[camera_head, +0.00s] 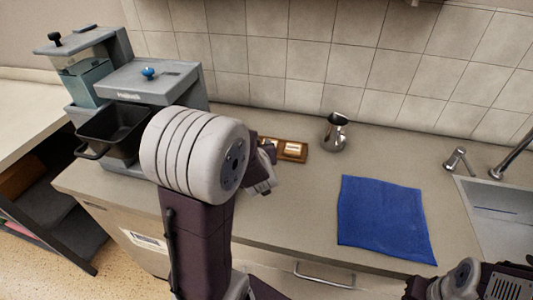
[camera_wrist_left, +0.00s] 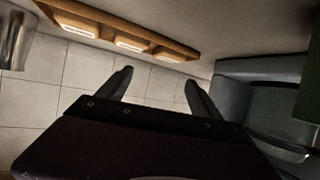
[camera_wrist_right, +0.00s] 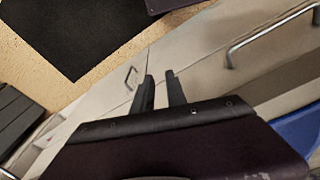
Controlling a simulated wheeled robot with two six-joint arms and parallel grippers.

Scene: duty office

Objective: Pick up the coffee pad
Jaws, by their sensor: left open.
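A wooden holder (camera_head: 303,157) on the counter bears small white pieces (camera_head: 292,148), which look like coffee pads. It is partly behind my left arm in the head view. In the left wrist view the holder (camera_wrist_left: 185,49) crosses the top with several pale pieces (camera_wrist_left: 133,43) in its slots. My left gripper (camera_wrist_left: 157,88) is open, with nothing between its fingers, and the holder lies beyond its tips. My right gripper (camera_wrist_right: 160,83) shows its fingers close together with a narrow gap and nothing visible between them, in front of the cabinet fronts.
A metal jug (camera_head: 335,133) stands right of the holder. A coffee machine (camera_head: 150,84) with a dark drip bin stands at the left, near my left arm. A blue cloth (camera_head: 385,220) lies on the counter. A sink (camera_head: 500,215) is at the right. Tiled wall bounds the back.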

